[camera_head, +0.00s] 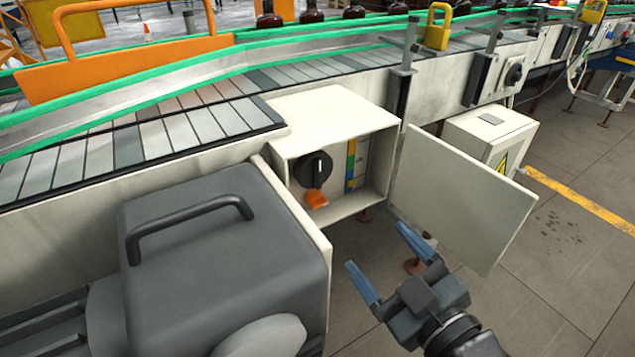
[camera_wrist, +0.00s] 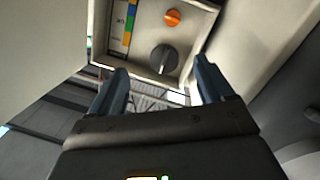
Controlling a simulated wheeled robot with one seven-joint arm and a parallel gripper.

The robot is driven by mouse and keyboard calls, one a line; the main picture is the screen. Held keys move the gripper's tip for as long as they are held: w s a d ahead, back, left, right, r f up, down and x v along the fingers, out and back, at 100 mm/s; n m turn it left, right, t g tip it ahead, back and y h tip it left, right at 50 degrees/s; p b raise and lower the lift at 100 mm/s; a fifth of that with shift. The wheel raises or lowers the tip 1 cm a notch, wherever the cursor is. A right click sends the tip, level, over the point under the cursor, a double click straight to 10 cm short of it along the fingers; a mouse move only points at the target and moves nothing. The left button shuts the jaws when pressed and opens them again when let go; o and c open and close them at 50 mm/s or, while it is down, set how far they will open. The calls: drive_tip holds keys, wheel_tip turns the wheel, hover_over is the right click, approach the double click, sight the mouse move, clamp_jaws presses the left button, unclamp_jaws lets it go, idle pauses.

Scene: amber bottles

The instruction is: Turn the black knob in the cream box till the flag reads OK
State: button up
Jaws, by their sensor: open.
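The cream box (camera_head: 340,208) hangs under the conveyor with its front open. Inside it is a black knob (camera_head: 313,170) with a white pointer mark, roughly upright in the head view. An orange piece (camera_head: 315,199) sits just below the knob; I cannot tell whether it is the flag. A coloured strip (camera_head: 351,163) beside a pale label is right of the knob; its writing is unreadable. My gripper (camera_head: 375,247) is open and empty, in front of and below the box. The wrist view looks between the fingers at the knob (camera_wrist: 164,59), which they do not visibly touch.
The box's door (camera_head: 465,200) stands open to the right, close to my gripper. A large grey housing with a black handle (camera_head: 190,226) fills the left front. The conveyor (camera_head: 160,138) runs above. Open floor (camera_head: 540,290) lies to the right.

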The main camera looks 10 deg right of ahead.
sight(319, 175)
drive_tip(key=w+a+r+n, duration=0.1)
drive_tip(key=w+a, duration=0.1)
drive_tip(key=w, duration=0.3)
drive_tip(key=w+a+r+n+y, duration=0.1)
drive_tip(key=w+a+r, duration=0.1)
drive_tip(key=w, duration=0.3)
drive_tip(key=w+a+r+n+y+b, duration=0.1)
drive_tip(key=w, duration=0.4)
drive_tip(key=shift+w+a+r, duration=0.15)
drive_tip(key=shift+a, duration=0.25)
drive_tip(key=c, duration=0.8)
